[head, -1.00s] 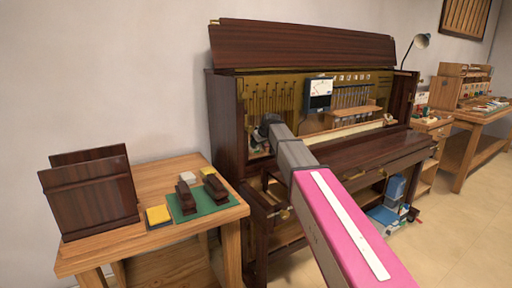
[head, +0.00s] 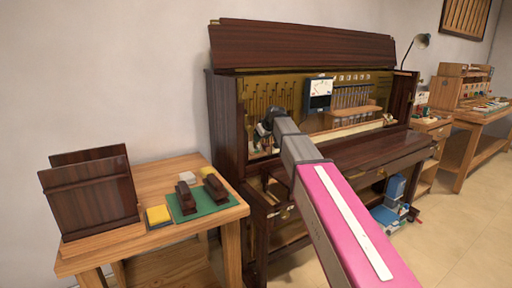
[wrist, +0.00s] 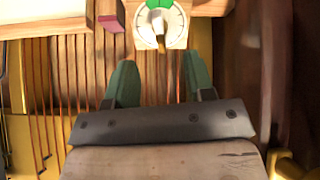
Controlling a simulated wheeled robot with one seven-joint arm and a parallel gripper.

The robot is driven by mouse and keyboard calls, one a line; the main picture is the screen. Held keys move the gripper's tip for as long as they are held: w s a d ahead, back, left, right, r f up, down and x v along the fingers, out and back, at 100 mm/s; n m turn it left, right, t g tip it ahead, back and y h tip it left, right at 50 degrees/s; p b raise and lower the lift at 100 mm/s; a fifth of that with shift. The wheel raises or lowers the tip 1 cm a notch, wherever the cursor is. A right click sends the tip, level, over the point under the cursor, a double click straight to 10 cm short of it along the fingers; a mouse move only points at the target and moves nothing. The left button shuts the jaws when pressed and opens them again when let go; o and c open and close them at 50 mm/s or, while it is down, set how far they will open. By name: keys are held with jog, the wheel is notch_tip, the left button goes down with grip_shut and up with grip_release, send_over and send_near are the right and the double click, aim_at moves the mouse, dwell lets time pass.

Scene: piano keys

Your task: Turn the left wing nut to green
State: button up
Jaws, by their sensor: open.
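In the wrist view a round white dial (wrist: 174,29) with a green sector at its top edge sits on a pale square plate. A wing nut (wrist: 160,42) stands at its middle, its lever pointing roughly downward in the picture, away from the green. My gripper (wrist: 156,66) is open, its two green fingers apart and empty, just below the dial in the picture. I see no finger touching the nut. In the head view my gripper (head: 265,131) is inside the left part of the open piano (head: 225,125); the dial cannot be made out there.
A meter (head: 319,94) hangs inside the piano, right of my gripper. A small red block (wrist: 110,18) lies left of the dial in the wrist view, and dark wood stands close on the right. A side table (head: 95,256) with blocks on a green mat stands left of the piano.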

jog(key=shift+v, duration=2.3)
jog(key=shift+s, duration=0.1)
